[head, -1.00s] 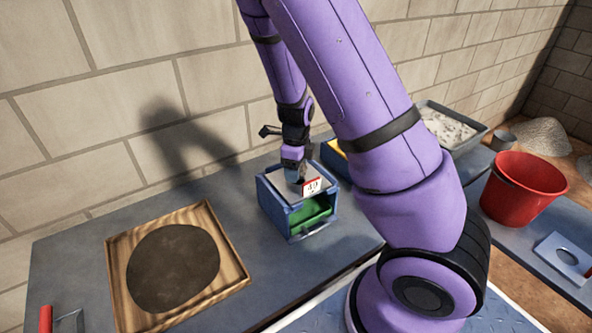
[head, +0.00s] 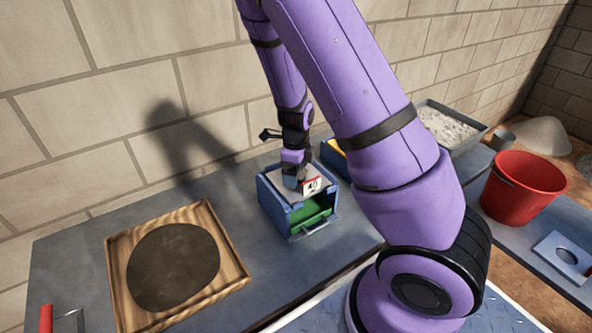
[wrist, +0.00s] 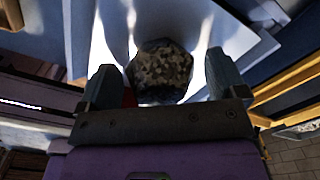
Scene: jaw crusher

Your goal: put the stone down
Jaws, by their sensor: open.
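The stone (wrist: 162,72) is a dark, speckled, rough lump in the wrist view. It lies between the two fingers of my gripper (wrist: 160,88), on a pale surface inside a blue box. My fingers stand apart, with a visible gap on the right side of the stone; contact on the left is hard to tell. In the head view my gripper (head: 294,180) points down into the top of the blue box (head: 275,212), which has a green inside at its front opening and a small white numbered tag (head: 312,186). The stone is hard to make out there.
A wooden tray with a dark round mat (head: 172,265) lies left of the box. A yellow-and-blue bin (head: 333,152) stands behind it, partly hidden by my arm. A grey tray of pale gravel (head: 448,127) and a red bucket (head: 522,188) are at the right. The bench between wooden tray and box is clear.

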